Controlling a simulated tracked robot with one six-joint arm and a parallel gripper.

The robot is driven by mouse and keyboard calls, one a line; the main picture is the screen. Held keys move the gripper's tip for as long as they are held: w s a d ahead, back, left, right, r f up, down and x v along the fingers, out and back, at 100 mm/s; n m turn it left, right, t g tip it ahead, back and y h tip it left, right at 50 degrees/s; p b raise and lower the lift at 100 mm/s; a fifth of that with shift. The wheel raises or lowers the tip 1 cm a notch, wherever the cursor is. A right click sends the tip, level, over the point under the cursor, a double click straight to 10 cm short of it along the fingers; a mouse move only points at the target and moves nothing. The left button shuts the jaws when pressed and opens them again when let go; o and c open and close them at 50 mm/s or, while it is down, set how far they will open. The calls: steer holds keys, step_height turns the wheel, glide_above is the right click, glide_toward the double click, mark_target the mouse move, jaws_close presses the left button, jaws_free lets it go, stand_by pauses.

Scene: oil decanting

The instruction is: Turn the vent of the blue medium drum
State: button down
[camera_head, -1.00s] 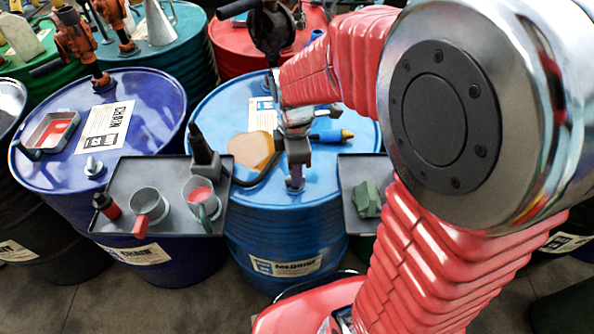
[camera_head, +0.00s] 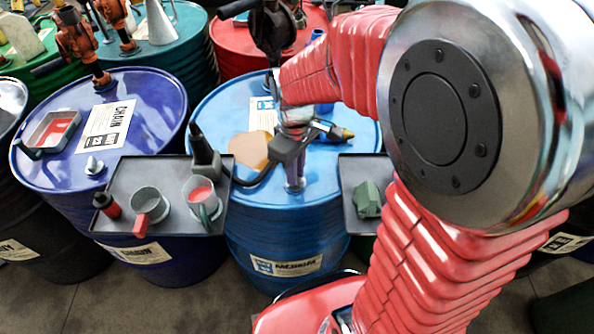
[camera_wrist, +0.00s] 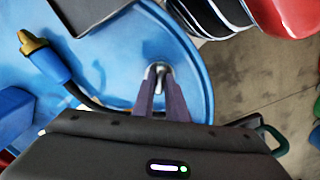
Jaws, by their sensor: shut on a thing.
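The blue medium drum (camera_head: 240,190) stands upright in the centre of the head view, with its label (camera_head: 287,265) on the front. My gripper (camera_head: 295,183) points down at the front part of its lid. The vent is mostly hidden behind the fingers in the head view. In the wrist view the vent (camera_wrist: 158,70) is a small metal fitting near the rim of the lid (camera_wrist: 125,50), and the tips of my gripper (camera_wrist: 160,84) are shut on it from both sides.
A hose with a yellow-tipped blue nozzle (camera_head: 335,132) and a tan piece (camera_head: 254,148) lie on the lid close to my gripper. A dark tray (camera_head: 125,180) with cups is left; another tray (camera_head: 352,165) with a green block (camera_head: 368,198) is right. Other drums crowd behind.

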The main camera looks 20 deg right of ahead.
steer(key=m, duration=0.4)
steer(key=shift+a+m, duration=0.1)
steer(key=shift+m, duration=0.2)
steer(key=m, duration=0.4)
steer(key=shift+m, duration=0.3)
steer(key=c, duration=1.8)
jaws_free()
steer(key=shift+o, duration=0.2)
step_height(320, 180, up, 14)
steer(key=shift+f, duration=0.15)
